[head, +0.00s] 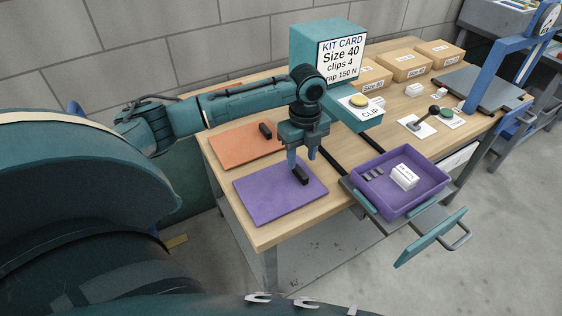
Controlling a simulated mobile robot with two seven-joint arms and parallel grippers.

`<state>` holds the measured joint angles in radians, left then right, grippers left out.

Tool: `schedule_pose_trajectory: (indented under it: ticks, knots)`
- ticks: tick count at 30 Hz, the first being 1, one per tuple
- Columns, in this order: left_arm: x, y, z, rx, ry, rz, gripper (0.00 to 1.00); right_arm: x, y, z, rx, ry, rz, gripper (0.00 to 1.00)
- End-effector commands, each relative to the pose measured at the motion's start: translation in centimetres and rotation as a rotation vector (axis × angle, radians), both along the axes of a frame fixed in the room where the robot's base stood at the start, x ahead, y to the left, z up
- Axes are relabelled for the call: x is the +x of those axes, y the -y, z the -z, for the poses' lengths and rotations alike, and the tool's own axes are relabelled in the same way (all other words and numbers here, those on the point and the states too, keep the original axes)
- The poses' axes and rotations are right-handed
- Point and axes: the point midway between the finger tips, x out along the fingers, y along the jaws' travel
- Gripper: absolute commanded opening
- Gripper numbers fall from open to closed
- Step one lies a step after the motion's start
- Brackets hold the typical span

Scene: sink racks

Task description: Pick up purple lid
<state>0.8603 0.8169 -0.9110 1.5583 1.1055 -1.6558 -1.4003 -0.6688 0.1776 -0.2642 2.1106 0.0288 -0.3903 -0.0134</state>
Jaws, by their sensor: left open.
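The purple lid (268,199) is a flat square panel lying on the near left part of the wooden table. It has a short black handle (301,177) towards its right side. My left gripper (302,164) points down with its fingers apart, right at the handle. One finger overlaps the handle's far end in the picture; I cannot tell whether it touches. The lid lies flat. My right gripper is not in view.
An orange lid (236,147) with a black handle lies behind the purple one. A purple tray (397,212) holding a white box (404,177) and small grey pieces stands to the right. A teal kit-card box (310,42) and cardboard boxes (405,66) stand behind.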

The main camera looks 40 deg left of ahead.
Motion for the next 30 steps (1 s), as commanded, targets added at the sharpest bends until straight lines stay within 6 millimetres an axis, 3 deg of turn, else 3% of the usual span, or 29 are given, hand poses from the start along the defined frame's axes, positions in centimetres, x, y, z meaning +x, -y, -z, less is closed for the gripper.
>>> schedule_pose_trajectory:
  ticks: [7, 16, 24, 30]
  knots:
    - [0.1, -0.1, 2.0, -0.001, -0.001, 0.000, 0.42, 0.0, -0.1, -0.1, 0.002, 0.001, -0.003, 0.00]
    - [0.6, -0.5, 5.9, 0.000, 0.000, 0.001, 0.42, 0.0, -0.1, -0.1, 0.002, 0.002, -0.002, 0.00]
    - [0.6, -0.6, 6.3, 0.000, 0.002, 0.001, 0.42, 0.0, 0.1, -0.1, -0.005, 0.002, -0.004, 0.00]
    - [0.6, -0.6, 6.2, 0.000, 0.002, 0.001, 0.26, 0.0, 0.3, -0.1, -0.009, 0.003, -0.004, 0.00]
